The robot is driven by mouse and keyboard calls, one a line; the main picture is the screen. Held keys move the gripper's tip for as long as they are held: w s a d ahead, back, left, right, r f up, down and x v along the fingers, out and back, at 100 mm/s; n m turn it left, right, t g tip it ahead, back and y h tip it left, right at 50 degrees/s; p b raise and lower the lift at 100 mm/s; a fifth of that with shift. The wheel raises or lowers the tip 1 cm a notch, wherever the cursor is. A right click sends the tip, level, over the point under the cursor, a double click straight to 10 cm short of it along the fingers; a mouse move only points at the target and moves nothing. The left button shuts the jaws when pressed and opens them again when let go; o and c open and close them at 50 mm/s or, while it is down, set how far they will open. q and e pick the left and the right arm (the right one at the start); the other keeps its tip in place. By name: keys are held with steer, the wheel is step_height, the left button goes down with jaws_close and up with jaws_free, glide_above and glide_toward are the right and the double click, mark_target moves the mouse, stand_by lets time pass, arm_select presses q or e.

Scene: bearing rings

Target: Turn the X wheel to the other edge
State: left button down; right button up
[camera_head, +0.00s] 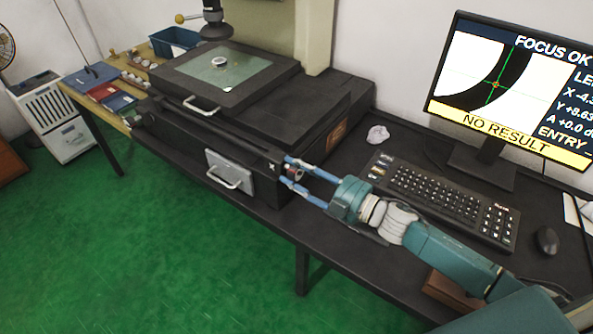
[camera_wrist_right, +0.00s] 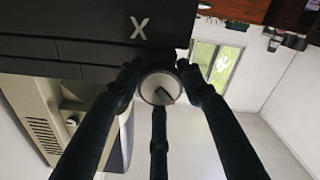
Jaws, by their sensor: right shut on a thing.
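My right gripper (camera_head: 291,178) reaches in from the right at the front right corner of the black measuring machine (camera_head: 240,130). It is shut on the X wheel (camera_head: 296,173), a small knob mostly hidden by the blue fingers. In the right wrist view the fingers close around the round grey wheel (camera_wrist_right: 158,88), beside a white X mark on the dark housing. A bearing ring (camera_head: 219,61) lies on the glass stage (camera_head: 212,72). The monitor (camera_head: 510,85) shows a dark curved band with a green cross on it, "FOCUS OK" and "NO RESULT". My left gripper is not in view.
A keyboard (camera_head: 440,200) and a mouse (camera_head: 546,240) lie on the black table right of the machine, close to my right arm. A crumpled white thing (camera_head: 377,134) lies behind the keyboard. A metal handle (camera_head: 224,178) sticks out of the machine's front.

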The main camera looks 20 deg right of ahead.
steer(key=n, duration=0.3)
steer(key=shift+f+n, duration=0.25)
steer(key=shift+n, duration=0.05)
steer(key=shift+n+b, duration=0.6)
steer(key=shift+n, duration=1.1)
steer(key=o, duration=1.2)
steer(key=shift+r, duration=0.15)
steer(key=shift+c, duration=0.2)
steer(key=v, duration=1.2)
steer(key=shift+d, duration=0.1)
